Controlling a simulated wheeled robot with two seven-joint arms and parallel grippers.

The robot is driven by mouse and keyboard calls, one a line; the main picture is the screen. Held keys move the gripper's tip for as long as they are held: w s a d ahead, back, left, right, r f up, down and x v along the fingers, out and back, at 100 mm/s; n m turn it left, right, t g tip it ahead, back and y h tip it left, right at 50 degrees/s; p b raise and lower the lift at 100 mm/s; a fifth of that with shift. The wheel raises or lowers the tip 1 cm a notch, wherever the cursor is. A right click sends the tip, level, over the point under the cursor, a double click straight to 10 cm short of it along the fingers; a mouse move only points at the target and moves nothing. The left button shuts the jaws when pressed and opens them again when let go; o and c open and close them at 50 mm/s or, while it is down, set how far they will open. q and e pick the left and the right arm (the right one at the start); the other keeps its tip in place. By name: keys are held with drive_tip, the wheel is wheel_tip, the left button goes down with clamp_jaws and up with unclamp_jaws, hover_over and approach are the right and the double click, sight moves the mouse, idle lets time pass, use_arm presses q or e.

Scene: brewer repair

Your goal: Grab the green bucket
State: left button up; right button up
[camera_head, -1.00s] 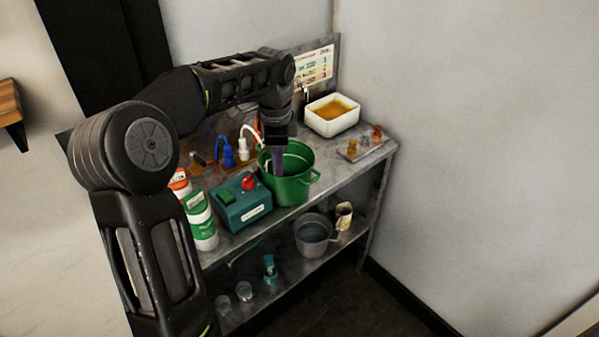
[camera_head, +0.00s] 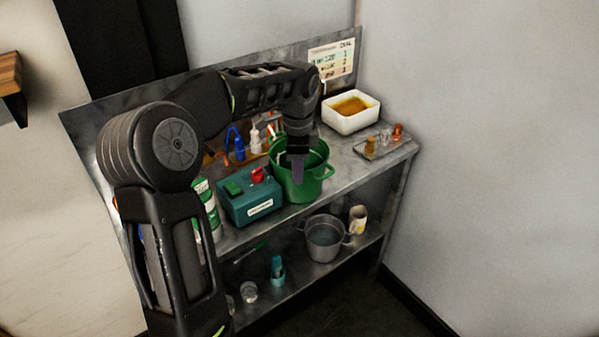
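The green bucket (camera_head: 310,182) stands upright on the top shelf of the metal bench, near its front edge. It has a small side handle at its right. My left arm reaches in from the left, and my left gripper (camera_head: 297,172) points down at the bucket's mouth. A greyish-purple finger shows in front of the bucket's inside or wall; I cannot tell if the near wall lies between the fingers. The spacing of the fingers is hidden from this angle. My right gripper is not in view.
A teal box with a red knob (camera_head: 249,198) stands close left of the bucket. Blue-topped and white bottles (camera_head: 255,141) are behind. A white basin (camera_head: 351,113) and small orange items (camera_head: 371,145) are to the right. A grey pot (camera_head: 325,240) is on the lower shelf (camera_head: 300,279).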

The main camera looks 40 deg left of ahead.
sight(297, 191)
use_arm(q)
drive_tip(key=shift+f, duration=0.8)
drive_tip(key=shift+w+a+f+p, duration=0.1)
drive_tip(key=shift+f+p, duration=0.25)
drive_tip(key=shift+f, duration=0.95)
drive_tip(key=shift+w+a+f+p, duration=0.1)
drive_tip(key=shift+f+p, duration=0.2)
drive_tip(key=shift+f, duration=1)
clamp_jaws()
